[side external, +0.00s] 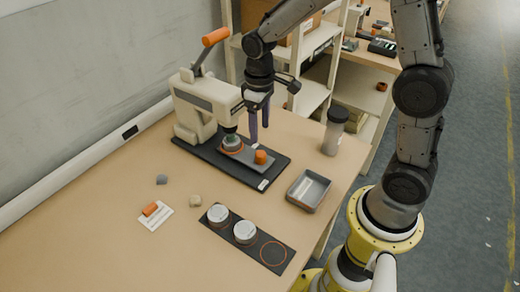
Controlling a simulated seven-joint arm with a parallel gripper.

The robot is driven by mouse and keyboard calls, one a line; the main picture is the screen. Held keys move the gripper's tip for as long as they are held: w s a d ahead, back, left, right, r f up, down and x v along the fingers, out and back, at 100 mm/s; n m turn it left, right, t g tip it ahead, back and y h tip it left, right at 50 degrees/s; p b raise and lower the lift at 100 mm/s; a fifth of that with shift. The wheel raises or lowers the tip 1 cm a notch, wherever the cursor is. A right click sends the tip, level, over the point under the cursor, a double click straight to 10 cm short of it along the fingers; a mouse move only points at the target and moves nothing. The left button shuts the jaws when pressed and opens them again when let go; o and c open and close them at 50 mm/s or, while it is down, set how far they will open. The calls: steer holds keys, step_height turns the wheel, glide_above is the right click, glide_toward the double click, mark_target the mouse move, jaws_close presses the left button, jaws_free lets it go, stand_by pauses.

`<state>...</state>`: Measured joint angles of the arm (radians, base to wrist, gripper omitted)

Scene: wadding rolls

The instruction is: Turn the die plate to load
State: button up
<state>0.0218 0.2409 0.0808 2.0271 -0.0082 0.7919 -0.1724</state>
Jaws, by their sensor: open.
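The die plate (238,149) is a grey bar on the black base (217,164) of a cream lever press (205,105). One end lies under the press head. An orange knob (261,157) stands on its other end, toward the front right. My gripper (260,136) points down with two purple fingers apart and nothing visible between them. It is just above and behind the knob; I cannot tell whether a finger touches the plate. A greenish piece (231,139) shows under the press head, partly hidden. The press lever (203,58) with its orange handle (215,37) is raised.
A black mat (272,250) at the front holds two white-topped round tins and an empty orange ring. A metal tray (309,190) and a dark-lidded jar (336,130) stand at right. A card with an orange item (154,212) and two small lumps lie at left.

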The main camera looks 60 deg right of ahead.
mark_target(260, 153)
step_height(260, 153, down, 9)
steer(key=shift+r, duration=0.2)
steer(key=shift+c, duration=0.2)
jaws_close()
stand_by(1.3)
